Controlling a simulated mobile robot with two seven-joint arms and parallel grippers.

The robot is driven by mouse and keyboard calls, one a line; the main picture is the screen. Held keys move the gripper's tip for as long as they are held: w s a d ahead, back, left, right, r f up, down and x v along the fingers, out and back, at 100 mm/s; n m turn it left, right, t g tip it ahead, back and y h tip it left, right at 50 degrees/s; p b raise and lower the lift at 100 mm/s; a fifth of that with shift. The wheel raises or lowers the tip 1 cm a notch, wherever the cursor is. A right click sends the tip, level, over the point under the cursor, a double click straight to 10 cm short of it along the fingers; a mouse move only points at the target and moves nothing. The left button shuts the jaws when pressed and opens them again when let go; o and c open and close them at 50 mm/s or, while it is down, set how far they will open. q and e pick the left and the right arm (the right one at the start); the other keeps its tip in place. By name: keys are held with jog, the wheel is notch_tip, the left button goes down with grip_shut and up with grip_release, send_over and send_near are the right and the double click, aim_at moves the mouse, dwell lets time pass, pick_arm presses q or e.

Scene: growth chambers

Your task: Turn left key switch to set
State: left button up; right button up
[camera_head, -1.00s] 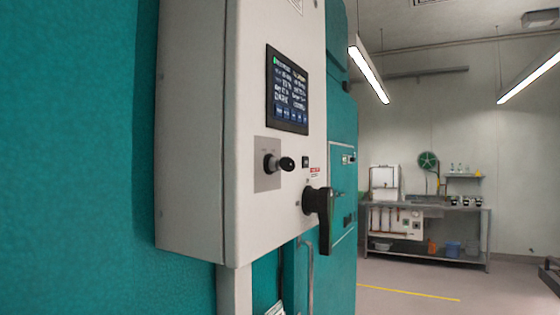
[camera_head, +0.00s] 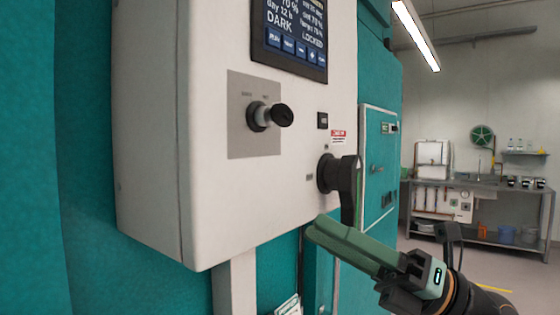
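The left key switch (camera_head: 268,115) sits on a grey square plate (camera_head: 243,143) on the front of a white control box (camera_head: 210,190). Its black key sticks out and points right toward me. Small labels above it are too small to read surely. My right gripper (camera_head: 312,228) comes in from the lower right, below the box's lower edge and below the black rotary handle (camera_head: 343,180). Its green fingers lie close together and seem to hold nothing; a gap between them cannot be made out. My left gripper is not in view.
A screen (camera_head: 289,35) above the key switch reads "DARK" and "LOCKED". A small black switch (camera_head: 322,120) and a red label (camera_head: 338,134) sit between key and handle. A teal wall (camera_head: 50,150) stands at left. A steel bench (camera_head: 480,185) is far off at right.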

jog(key=s+r+n+h, duration=0.4)
jog(key=s+r+n, duration=0.1)
jog(key=r+n, duration=0.2)
jog(key=n+t+h, duration=0.2)
jog(key=t+h, duration=0.3)
jog(key=t, duration=0.2)
send_near(291, 109)
jog(key=p+x, duration=0.2)
jog(key=x, duration=0.9)
jog(key=shift+w+a, duration=0.15)
jog(key=shift+a, duration=0.1)
grip_shut()
